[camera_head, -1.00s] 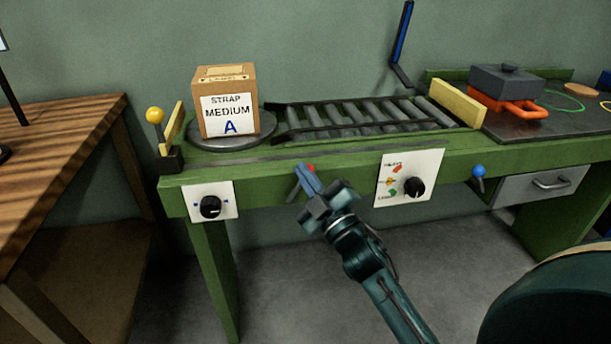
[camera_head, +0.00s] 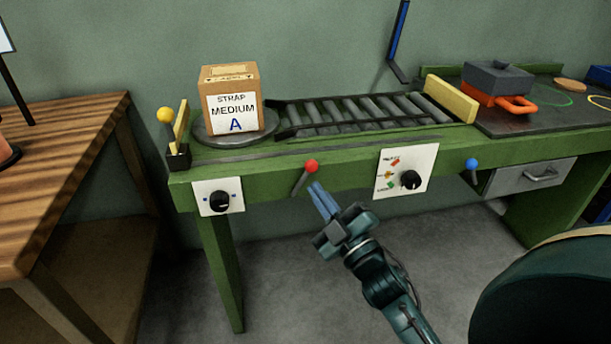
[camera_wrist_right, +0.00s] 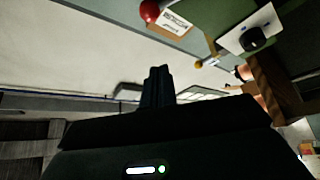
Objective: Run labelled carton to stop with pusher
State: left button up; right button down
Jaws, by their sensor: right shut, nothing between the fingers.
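The labelled carton (camera_head: 231,97) is a brown box whose white label reads STRAP MEDIUM A. It stands upright on a round grey turntable (camera_head: 213,138) at the left of the green bench. The pusher looks to be the yellow plate (camera_head: 182,122) with a yellow-knobbed lever (camera_head: 166,117), left of the carton. The yellow stop board (camera_head: 451,98) stands at the right end of the roller track (camera_head: 365,115). My right gripper (camera_head: 318,188) is shut and empty, just below and right of the red-knobbed lever (camera_head: 311,166). The red knob also shows in the right wrist view (camera_wrist_right: 150,11). My left gripper is out of view.
Two dial panels (camera_head: 218,197) (camera_head: 407,171) and a blue-knobbed lever (camera_head: 472,165) are on the bench front. A grey-and-orange strapping tool (camera_head: 498,84) lies beyond the stop. A wooden table (camera_head: 65,150) stands at left. The rollers are clear.

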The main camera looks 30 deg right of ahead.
aim_at(178, 155)
jog(key=k+l, duration=0.1)
jog(key=k, duration=0.4)
jog(key=k+l, duration=0.1)
jog(key=k, duration=0.4)
